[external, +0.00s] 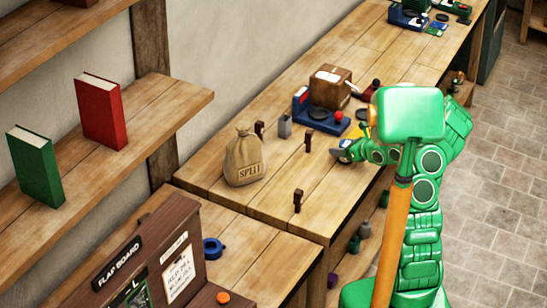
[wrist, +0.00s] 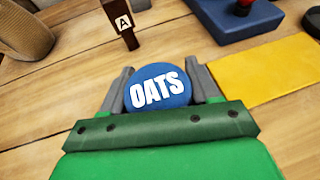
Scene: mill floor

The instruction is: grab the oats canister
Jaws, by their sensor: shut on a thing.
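The oats canister (wrist: 158,90) shows in the wrist view as a round blue lid with white "OATS" lettering. It sits between the two grey fingers of my gripper (wrist: 161,72), which is shut on it. In the external view my gripper (external: 344,151) is over the right part of the wooden bench, and the canister cannot be clearly made out there. The canister's body below the lid is hidden, so I cannot tell whether it touches the bench.
A burlap sack (external: 244,160) stands to the left on the bench (external: 225,197). A blue scale-like device with a cardboard box (external: 330,87) stands behind. Small brown marker posts (external: 297,201) stand nearby. A yellow sheet (wrist: 253,74) lies right of the canister.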

